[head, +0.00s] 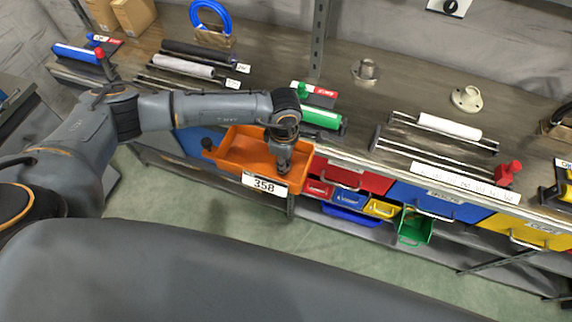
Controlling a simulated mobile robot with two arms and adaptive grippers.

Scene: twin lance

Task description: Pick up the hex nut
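A grey metal fitting (365,71) with a hex-like body on a wider base sits on the bench top, right of the upright post. It may be the hex nut, but it is too small to be sure. My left arm reaches in from the left, and its gripper (283,168) points down at the right side of the orange bin (228,168) labelled 358. The gripper is well left of and below the fitting in the picture. Its fingertips are small and dark, so I cannot tell whether they hold anything. My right gripper does not clearly show.
A beige round flange (466,98) and a white roller in a rack (449,127) are on the bench at right. A green roller (321,118) lies behind the bin. Coloured drawers (437,202) line the bench front. Bare bench surrounds the grey fitting.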

